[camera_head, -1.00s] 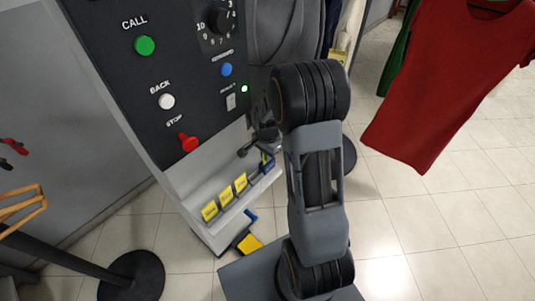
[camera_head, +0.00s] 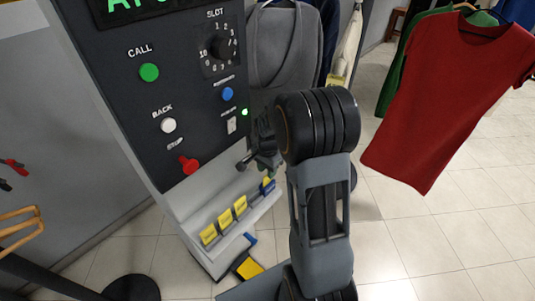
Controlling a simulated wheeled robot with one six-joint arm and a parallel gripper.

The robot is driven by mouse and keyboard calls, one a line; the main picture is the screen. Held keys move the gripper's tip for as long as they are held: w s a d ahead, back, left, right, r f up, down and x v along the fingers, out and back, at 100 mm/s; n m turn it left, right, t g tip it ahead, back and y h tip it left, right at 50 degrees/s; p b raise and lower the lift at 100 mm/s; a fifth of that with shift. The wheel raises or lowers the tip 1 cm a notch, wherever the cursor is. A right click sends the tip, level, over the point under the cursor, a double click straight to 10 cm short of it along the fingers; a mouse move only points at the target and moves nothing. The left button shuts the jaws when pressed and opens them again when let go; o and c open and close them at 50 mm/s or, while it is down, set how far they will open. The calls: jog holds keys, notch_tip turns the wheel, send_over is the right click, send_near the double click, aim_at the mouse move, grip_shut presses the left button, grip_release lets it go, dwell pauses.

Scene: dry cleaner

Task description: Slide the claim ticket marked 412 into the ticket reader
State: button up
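Several yellow tickets stand in a row on the pale ledge (camera_head: 262,213) below the control panel. They include a near ticket (camera_head: 208,235), a middle ticket (camera_head: 225,217) and a far ticket (camera_head: 240,203). Their print is too small to read, so I cannot tell which is 412. A blue piece with a bit of yellow (camera_head: 267,186) is at the ledge's far end. My gripper (camera_head: 261,158) is above that end, partly hidden behind my arm. Its fingers are too small and dark to show whether they are open or hold anything. I cannot pick out the ticket reader for certain.
The dark panel (camera_head: 125,100) has a green CALL button (camera_head: 149,72), a white BACK button (camera_head: 168,125), a red STOP control (camera_head: 188,164) and a SLOT dial (camera_head: 221,47). A yellow-and-blue object (camera_head: 248,267) is low beside the machine. A red garment (camera_head: 445,100) hangs at right.

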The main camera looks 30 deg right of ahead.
notch_tip(320, 180, up, 10)
jog(key=s+a+r+n+t, duration=0.1)
jog(key=s+a+r+n, duration=0.1)
jog(key=s+a+n, duration=0.2)
jog(key=s+a+r+n+t+p, duration=0.1)
jog(key=s+a+r+n+t, duration=0.1)
jog(key=s+a+n, duration=0.3)
jog(key=shift+s+a+r+n+t, duration=0.25)
jog(key=shift+s+r+n, duration=0.2)
jog(key=shift+s+n, duration=2.25)
jog(key=shift+s+d+m, duration=0.1)
jog(key=shift+s+m, duration=0.15)
jog(key=shift+m, duration=0.15)
